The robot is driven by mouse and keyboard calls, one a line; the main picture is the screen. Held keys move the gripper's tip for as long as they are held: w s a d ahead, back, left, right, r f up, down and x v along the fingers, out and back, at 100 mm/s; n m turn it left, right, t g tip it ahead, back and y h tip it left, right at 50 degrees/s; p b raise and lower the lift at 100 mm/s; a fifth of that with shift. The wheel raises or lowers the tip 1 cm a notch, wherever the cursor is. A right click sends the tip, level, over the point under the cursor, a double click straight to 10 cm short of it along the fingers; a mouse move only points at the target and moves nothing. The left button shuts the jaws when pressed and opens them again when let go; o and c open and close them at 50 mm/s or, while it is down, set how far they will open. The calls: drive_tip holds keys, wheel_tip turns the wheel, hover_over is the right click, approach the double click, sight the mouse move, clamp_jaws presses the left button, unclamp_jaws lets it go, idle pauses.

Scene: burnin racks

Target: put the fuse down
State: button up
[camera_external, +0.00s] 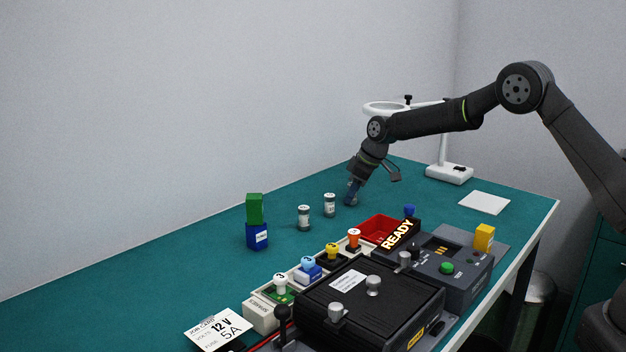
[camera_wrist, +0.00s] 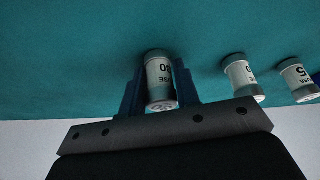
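My gripper (camera_external: 352,187) is low over the far part of the green table. In the wrist view, its two blue fingers (camera_wrist: 159,88) stand on either side of a fuse (camera_wrist: 159,78) and look shut on it. This fuse is a small upright cylinder with a white label and grey ends; its label is only partly readable. Its lower end is at or very near the table top; I cannot tell whether it touches. Two similar fuses stand apart from it, one nearer (camera_external: 329,205) and one farther along the row (camera_external: 304,217); the end one (camera_wrist: 298,80) shows a 5.
A green block (camera_external: 254,208) sits on a blue block (camera_external: 257,237) at left. A red tray (camera_external: 379,229), a lit READY sign (camera_external: 397,235), the test unit (camera_external: 450,262) and a black-lidded box (camera_external: 385,305) fill the front. A lamp stand (camera_external: 449,174) is behind.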

drive_tip(key=o, duration=0.3)
drive_tip(key=shift+r, duration=0.15)
drive_tip(key=v, duration=1.2)
drive_tip(key=x, duration=1.2)
drive_tip(key=shift+f, duration=0.25)
wheel_tip(320, 180, up, 3)
drive_tip(key=shift+f, duration=0.2)
drive_tip(key=shift+r, duration=0.5)
